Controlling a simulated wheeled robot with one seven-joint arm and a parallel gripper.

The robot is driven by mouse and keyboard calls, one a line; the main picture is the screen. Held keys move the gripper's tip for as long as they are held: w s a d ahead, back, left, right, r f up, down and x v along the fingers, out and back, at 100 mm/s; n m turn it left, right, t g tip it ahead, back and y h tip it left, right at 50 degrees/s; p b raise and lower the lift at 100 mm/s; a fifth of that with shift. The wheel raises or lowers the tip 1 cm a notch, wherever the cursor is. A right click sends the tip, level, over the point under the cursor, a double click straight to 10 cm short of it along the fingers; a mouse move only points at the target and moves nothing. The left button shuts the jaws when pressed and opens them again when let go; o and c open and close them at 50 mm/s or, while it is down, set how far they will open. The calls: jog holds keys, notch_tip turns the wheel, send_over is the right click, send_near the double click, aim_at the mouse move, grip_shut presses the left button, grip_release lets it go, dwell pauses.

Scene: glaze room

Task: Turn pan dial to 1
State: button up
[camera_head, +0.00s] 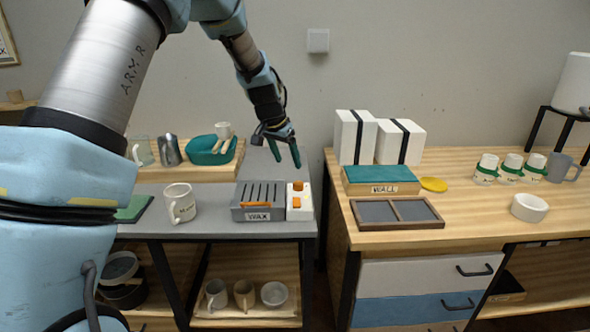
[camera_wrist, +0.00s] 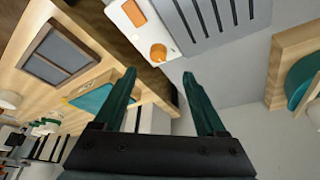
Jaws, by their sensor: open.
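The wax pan (camera_head: 259,201) is a grey slotted box labelled WAX at the right end of the grey table. Its white control panel (camera_head: 300,212) is on its right side. An orange dial (camera_head: 298,186) sits toward the back of the panel, with an orange rectangle (camera_head: 296,202) in front of it. The dial (camera_wrist: 158,53) and the rectangle (camera_wrist: 134,13) also show in the wrist view. Any numbers around the dial are too small to read. My gripper (camera_head: 284,160) is open and empty, above and behind the panel. Its green fingers (camera_wrist: 157,92) point toward the dial without touching it.
A white mug (camera_head: 180,203) stands left of the pan. Behind are a teal bowl (camera_head: 205,156) and cups on a wooden board. Across a gap at right, a wooden bench (camera_head: 470,215) holds a divided tray (camera_head: 397,213), a WALL box (camera_head: 380,182) and white boxes (camera_head: 355,137).

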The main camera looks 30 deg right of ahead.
aim_at(298, 183)
jog(key=p+x, duration=0.1)
jog(key=x, duration=0.2)
jog(key=p+x, duration=0.1)
jog(key=x, duration=0.3)
jog(key=d+p+x, duration=0.1)
jog(key=x, duration=0.3)
jog(key=shift+w+r, duration=0.1)
grip_shut()
dwell(0.4)
